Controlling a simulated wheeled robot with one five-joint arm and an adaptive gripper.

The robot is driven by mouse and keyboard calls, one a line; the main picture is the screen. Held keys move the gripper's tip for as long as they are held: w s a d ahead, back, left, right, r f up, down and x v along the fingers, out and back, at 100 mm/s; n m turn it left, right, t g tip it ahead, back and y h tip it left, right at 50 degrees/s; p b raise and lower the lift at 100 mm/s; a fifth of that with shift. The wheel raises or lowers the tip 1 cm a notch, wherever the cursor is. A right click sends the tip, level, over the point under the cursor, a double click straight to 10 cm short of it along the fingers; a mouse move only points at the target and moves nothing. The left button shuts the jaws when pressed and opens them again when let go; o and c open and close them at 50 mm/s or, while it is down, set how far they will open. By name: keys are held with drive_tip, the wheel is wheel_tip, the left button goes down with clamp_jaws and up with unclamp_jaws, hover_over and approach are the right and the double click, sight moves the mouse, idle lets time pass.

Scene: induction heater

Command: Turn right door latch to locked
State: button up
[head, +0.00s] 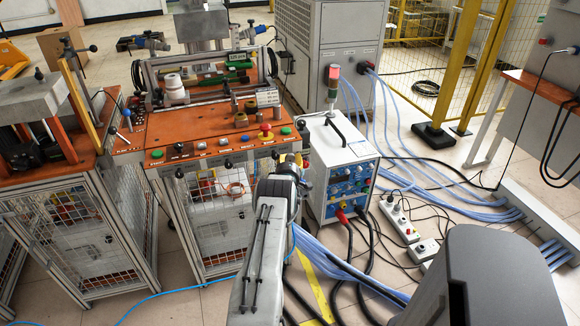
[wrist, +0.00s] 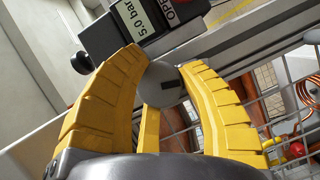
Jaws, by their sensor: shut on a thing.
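In the wrist view the right door latch (wrist: 158,88) is a round grey knob with a short dark mark on its face. The mark lies close to level in the picture, tilted slightly. In the head view my gripper (head: 296,160) is at the front right of the orange-topped machine (head: 215,138), and my arm and gripper hide the latch. A box above the latch reads "5.0 bar" (wrist: 147,16) and "OPE", the rest being cut off.
Wire-mesh door panels (wrist: 245,85) lie behind and beside the fingers. A white power unit (head: 340,160) with cables stands close to the right of my gripper in the head view. Blue hoses (head: 430,195) and a power strip (head: 400,220) lie on the floor at right.

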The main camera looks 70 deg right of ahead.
drive_tip(key=shift+r, duration=0.1)
idle(0.3)
drive_tip(key=o, duration=1.3)
drive_tip(key=shift+a, duration=0.1)
drive_tip(key=shift+c, duration=0.2)
drive_tip(key=v, duration=1.2)
